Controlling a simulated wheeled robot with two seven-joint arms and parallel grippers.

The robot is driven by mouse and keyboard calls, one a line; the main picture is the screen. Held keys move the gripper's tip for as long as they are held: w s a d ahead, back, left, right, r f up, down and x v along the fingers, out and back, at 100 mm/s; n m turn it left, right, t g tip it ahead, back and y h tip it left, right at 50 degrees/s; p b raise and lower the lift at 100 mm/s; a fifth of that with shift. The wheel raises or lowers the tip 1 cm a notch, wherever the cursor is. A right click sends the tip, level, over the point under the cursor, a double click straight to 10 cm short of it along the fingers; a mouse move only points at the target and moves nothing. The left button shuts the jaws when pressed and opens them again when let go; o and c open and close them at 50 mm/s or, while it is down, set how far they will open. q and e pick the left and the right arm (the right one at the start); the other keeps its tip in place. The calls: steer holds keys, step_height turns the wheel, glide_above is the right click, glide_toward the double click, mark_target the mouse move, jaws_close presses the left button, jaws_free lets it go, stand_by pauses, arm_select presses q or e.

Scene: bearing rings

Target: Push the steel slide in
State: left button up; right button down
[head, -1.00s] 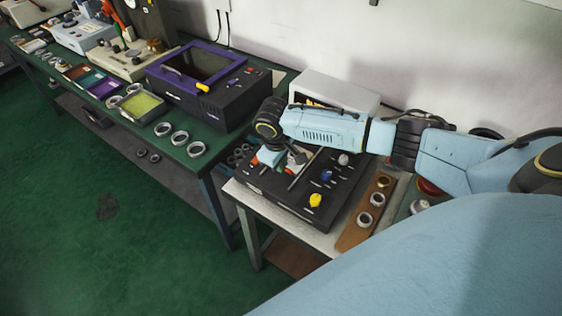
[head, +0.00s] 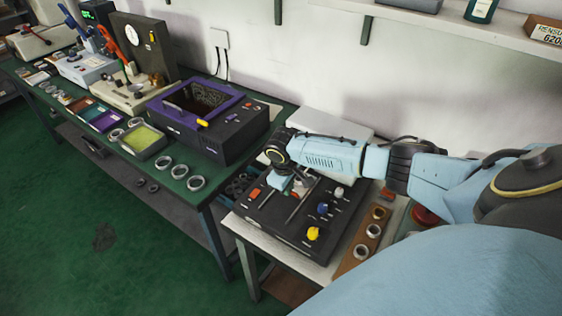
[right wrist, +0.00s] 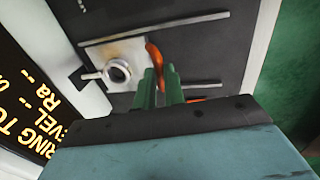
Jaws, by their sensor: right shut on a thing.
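The steel slide (right wrist: 131,56) is a pale plate with a steel ring (right wrist: 117,71) on it, lying between two rods on a black machine top in the right wrist view. Its orange handle (right wrist: 155,57) runs to the green fingers of my right gripper (right wrist: 161,86), which are shut on it. In the head view my right gripper (head: 281,188) reaches down over the left part of the black machine (head: 279,221). My forearm and gripper hide much of the slide there. My left gripper is not in view.
A yellow knob (head: 313,234) and a blue knob (head: 322,208) stand on the machine. A lit display (right wrist: 30,95) is beside it. A brown board (head: 352,262) with rings lies to the right. A purple-topped box (head: 231,132) stands on the green bench behind left.

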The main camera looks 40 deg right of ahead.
steer(key=shift+d, duration=0.25)
steer(key=c, duration=1.5)
jaws_free()
steer(key=shift+r, duration=0.15)
steer(key=r, duration=0.4)
steer(key=a+r, duration=0.1)
steer(key=r, duration=0.3)
steer(key=a+r+p, duration=0.1)
steer(key=r, duration=0.4)
steer(key=shift+s+a, duration=0.15)
steer(key=shift+s, duration=0.2)
